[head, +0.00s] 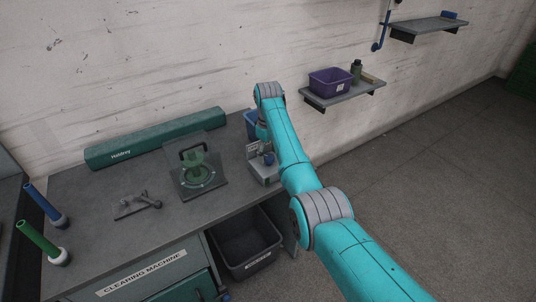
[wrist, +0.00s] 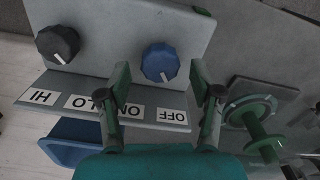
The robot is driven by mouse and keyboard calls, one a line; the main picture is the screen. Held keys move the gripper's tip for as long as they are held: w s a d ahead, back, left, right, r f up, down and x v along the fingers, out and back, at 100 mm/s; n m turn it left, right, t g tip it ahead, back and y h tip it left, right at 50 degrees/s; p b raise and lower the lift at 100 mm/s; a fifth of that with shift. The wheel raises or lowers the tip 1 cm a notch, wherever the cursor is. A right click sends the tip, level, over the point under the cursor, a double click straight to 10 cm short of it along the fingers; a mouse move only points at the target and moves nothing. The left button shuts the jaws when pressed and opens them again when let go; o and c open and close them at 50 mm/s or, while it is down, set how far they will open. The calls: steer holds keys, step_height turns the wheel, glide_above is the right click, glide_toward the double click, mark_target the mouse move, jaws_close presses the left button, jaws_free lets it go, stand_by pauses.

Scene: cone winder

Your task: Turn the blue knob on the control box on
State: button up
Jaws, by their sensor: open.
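The grey control box (head: 262,170) stands at the right end of the workbench; it also shows in the wrist view (wrist: 110,25). Its round blue knob (wrist: 160,62) has a white pointer mark on the lower-right side, towards the OFF label (wrist: 171,116). The ON label (wrist: 130,111) is to the left of it. My gripper (wrist: 159,76) is open, with one finger on each side of the blue knob in the picture. I cannot tell whether the fingers touch it. In the head view my gripper is largely hidden by the arm.
A black knob (wrist: 57,44) sits left of the blue one, with HI and LO labels. A clear guard with a green spool holder (head: 197,175) stands left of the box. A blue bin (head: 250,124) is behind it. A dark bin (head: 245,245) is below the bench.

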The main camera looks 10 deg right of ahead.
steer(key=shift+f, duration=0.4)
steer(key=c, duration=1.1)
steer(key=shift+c, duration=0.2)
steer(key=shift+m, duration=0.3)
steer(key=m, duration=0.6)
steer(key=shift+d, duration=0.1)
steer(key=m, duration=0.3)
steer(key=shift+m, duration=0.3)
steer(key=shift+d+m, duration=0.1)
steer(key=shift+m, duration=1.7)
